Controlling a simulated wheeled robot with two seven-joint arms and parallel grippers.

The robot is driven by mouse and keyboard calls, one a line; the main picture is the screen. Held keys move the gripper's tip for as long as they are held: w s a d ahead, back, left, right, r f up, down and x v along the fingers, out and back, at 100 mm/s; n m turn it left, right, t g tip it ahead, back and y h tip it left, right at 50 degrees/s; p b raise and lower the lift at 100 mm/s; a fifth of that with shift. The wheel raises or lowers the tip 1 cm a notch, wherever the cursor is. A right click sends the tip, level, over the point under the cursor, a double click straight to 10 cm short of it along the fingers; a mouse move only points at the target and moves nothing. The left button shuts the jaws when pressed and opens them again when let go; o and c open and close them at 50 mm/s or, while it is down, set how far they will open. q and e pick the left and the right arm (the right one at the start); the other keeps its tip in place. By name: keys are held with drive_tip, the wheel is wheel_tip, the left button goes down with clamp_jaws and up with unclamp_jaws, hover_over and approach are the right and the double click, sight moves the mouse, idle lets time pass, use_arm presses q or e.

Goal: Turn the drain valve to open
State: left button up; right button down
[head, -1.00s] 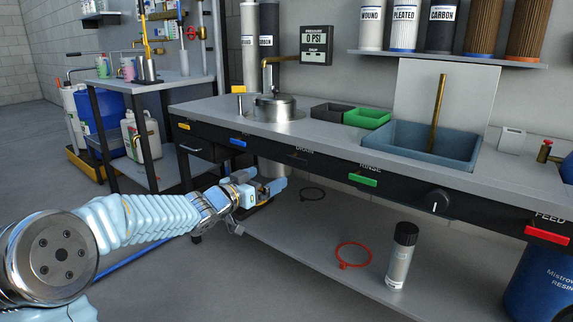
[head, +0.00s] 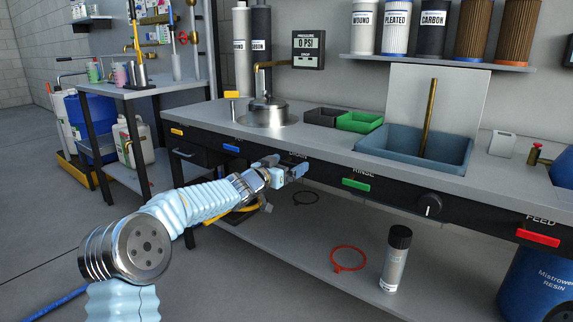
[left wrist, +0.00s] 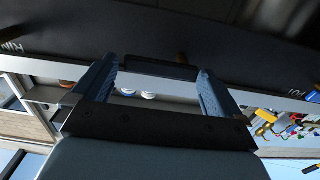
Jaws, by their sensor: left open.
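The black drain valve handle (left wrist: 158,67) is a short bar on the dark front panel of the bench. In the left wrist view it lies between the fingertips of my left gripper (left wrist: 158,82), with no clear grip on it. In the head view my left gripper (head: 291,168) is at the panel just below the partly covered DRAIN label (head: 298,154). It is open and hides most of the handle there. I cannot tell whether the fingers touch the handle. My right gripper is not in view.
The same panel carries a blue handle (head: 231,149), a green RINSE handle (head: 356,184), a black knob (head: 429,205) and a red FEED handle (head: 537,237). A red ring (head: 349,259) and a capped canister (head: 396,259) are on the lower shelf (head: 310,255).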

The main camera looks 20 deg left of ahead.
use_arm(q)
drive_tip(key=c, duration=0.9)
drive_tip(key=shift+f+m, duration=0.1)
drive_tip(key=shift+m, duration=0.2)
drive_tip(key=m, duration=0.1)
drive_tip(key=f+m+b, duration=0.1)
drive_tip(key=m, duration=0.1)
drive_tip(key=shift+d+m, duration=0.1)
drive_tip(key=shift+m, duration=0.2)
drive_tip(key=shift+w+a+f+m+b, duration=0.1)
drive_tip(key=shift+a+f+m+b, duration=0.55)
drive_tip(key=shift+m, duration=1.6)
drive_tip(key=shift+w+d+f+m+b, duration=0.15)
drive_tip(key=shift+m+b, duration=0.9)
drive_tip(key=shift+m, duration=1.25)
drive_tip(key=shift+w+a+f+m+b, duration=0.1)
drive_tip(key=shift+a+f+m+b, duration=0.55)
drive_tip(key=shift+m, duration=1.6)
drive_tip(key=shift+d+r, duration=0.2)
drive_tip(key=shift+d, duration=0.05)
